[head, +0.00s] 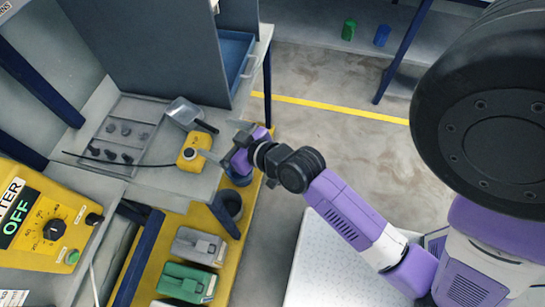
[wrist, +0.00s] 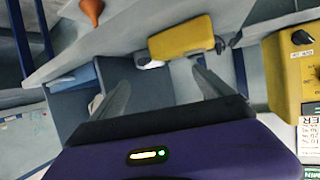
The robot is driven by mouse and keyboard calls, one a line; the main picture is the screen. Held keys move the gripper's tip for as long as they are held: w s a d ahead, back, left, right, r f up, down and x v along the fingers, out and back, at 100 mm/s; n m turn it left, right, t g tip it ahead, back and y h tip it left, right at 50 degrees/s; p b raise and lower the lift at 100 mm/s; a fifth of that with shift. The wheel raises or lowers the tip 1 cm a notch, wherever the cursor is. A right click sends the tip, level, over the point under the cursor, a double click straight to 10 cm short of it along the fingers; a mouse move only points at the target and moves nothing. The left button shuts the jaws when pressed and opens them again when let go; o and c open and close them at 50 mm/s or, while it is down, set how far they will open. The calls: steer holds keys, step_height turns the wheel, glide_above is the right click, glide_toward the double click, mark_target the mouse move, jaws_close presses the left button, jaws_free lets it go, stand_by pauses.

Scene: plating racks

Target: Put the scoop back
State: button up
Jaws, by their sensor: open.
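The scoop (head: 184,111) has a grey metal pan and a dark handle. It lies at the right end of the grey bench top in the head view, with its handle pointing down and right. My gripper (head: 222,143) is open and empty beside the bench's right edge, just below and right of the handle end. In the wrist view the two fingers of my gripper (wrist: 162,88) are spread with nothing between them. I cannot make out the scoop in the wrist view.
A yellow device (head: 192,153) with a black cable sits left of my gripper. A shallow tray (head: 118,112) holds several dark pieces. A yellow control box (head: 40,225) stands lower left. Grey (head: 199,247) and green (head: 186,284) boxes lie below.

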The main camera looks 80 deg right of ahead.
steer(key=s+a+r+n+y, duration=0.1)
steer(key=s+a+r, duration=0.2)
steer(key=s+a, duration=0.2)
steer(key=s+a+r+n+t+y, duration=0.1)
steer(key=s+a+r+y, duration=0.1)
steer(key=s+a, duration=0.3)
steer(key=s+a+r+n+t+y, duration=0.1)
steer(key=s+a+r+n, duration=0.1)
steer(key=s+a, duration=0.3)
steer(key=s+r, duration=0.1)
steer(key=s, duration=0.2)
steer(key=shift+s+r+y, duration=0.3)
steer(key=shift+r, duration=0.1)
